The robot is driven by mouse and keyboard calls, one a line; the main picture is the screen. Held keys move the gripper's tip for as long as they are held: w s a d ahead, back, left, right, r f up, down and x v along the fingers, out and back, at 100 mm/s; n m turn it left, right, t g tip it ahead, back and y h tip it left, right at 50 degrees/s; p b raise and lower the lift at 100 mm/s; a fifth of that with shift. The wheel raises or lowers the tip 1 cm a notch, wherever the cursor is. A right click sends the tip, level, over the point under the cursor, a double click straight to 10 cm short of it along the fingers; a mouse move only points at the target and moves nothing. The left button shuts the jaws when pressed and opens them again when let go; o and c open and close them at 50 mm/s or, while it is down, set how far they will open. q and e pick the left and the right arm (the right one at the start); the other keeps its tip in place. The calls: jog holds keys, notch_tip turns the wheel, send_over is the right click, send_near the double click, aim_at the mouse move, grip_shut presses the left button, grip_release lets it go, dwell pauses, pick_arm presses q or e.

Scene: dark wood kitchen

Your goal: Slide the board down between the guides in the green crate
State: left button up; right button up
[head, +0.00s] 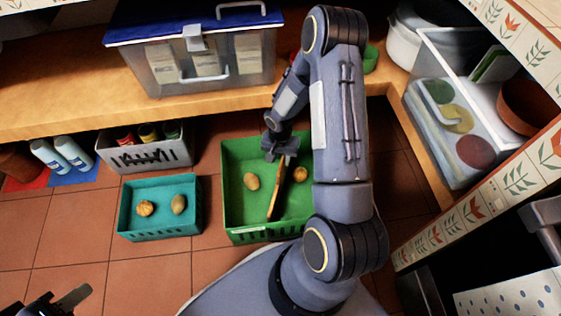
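The green crate (232,158) stands on the tiled floor in the middle of the head view. A narrow board (275,205), dark with a light brown edge, stands on edge in it, slightly slanted in the picture. It has a round yellowish item on each side. My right gripper (286,156) is over the crate at the board's far end and appears shut on it. I cannot make out the guides, and my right arm hides the crate's right side. My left gripper (62,300) is at the bottom left corner, partly cut off, away from the crate.
A teal crate (160,233) with two roundish items stands left of the green crate. Behind it is a grey basket (150,158) of bottles. A wooden shelf (60,110) carries a blue-lidded box (205,60). A clear bin (445,130) stands at the right.

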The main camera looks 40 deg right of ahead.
jog(key=s+a+r+n+t+y+p, duration=0.1)
jog(key=s+a+r+n, duration=0.15)
jog(key=r, duration=1.05)
jog(key=s+a+r+n+t+p, duration=0.1)
jog(key=s+a+r+t, duration=0.15)
jog(key=r, duration=1.15)
jog(key=s+a+r+n+t+y, duration=0.2)
jog(key=s+a+r+n, duration=0.3)
jog(key=s, duration=0.8)
jog(key=a+r, duration=0.2)
jog(key=a, duration=0.1)
jog(key=shift+a+r+y, duration=0.2)
jog(key=shift+a+y, duration=0.1)
jog(key=shift+y, duration=0.1)
notch_tip(320, 180, up, 32)
jog(key=p, duration=3.1)
jog(key=shift+f, duration=0.15)
